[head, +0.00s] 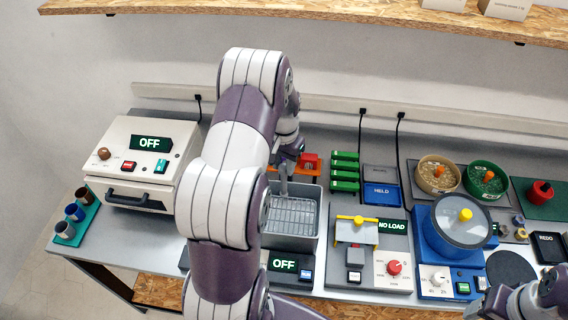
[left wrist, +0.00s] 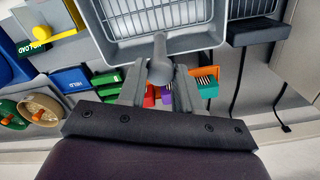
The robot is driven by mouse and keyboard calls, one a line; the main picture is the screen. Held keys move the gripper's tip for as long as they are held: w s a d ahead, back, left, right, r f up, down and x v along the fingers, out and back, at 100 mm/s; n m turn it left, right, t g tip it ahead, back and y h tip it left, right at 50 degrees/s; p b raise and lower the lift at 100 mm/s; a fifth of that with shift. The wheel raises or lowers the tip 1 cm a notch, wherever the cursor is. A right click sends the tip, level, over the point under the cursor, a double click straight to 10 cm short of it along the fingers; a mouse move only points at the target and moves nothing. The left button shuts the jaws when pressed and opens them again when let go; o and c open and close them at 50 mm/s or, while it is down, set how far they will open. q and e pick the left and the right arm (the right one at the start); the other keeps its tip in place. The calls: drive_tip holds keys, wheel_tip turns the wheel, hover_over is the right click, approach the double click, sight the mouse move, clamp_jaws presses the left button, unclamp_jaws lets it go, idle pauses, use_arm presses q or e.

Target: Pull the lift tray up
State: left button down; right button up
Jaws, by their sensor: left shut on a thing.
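The lift tray is a wire basket (head: 293,213) inside a grey tub (head: 318,228) on the bench, partly hidden behind my left arm in the head view. The basket also shows at the top of the left wrist view (left wrist: 150,18). A grey upright handle (left wrist: 160,65) with a rounded end stands at the tub's side. My left gripper (left wrist: 160,85) is shut on this handle, one finger on each side. In the head view the left gripper (head: 287,166) is above the tub's back edge. Only part of my right arm shows at the bottom right; its fingertips do not.
A white box reading OFF (head: 142,150) stands left. Green blocks (head: 344,172), a blue HELD tray (head: 381,194) and a NO LOAD station (head: 357,232) stand right of the tub. An OFF display (head: 284,264) is in front. A wooden shelf (head: 330,15) hangs above.

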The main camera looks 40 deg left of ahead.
use_arm(q)
drive_tip(key=c, duration=0.9)
unclamp_jaws()
drive_tip(key=shift+w+r, duration=0.15)
drive_tip(key=shift+r, duration=0.1)
drive_tip(key=shift+o, duration=0.6)
wheel_tip(320, 180, up, 7)
drive_tip(key=b, duration=0.3)
drive_tip(key=shift+r, duration=0.2)
wheel_tip(320, 180, up, 5)
drive_tip(key=p, duration=0.3)
drive_tip(key=shift+r, duration=0.15)
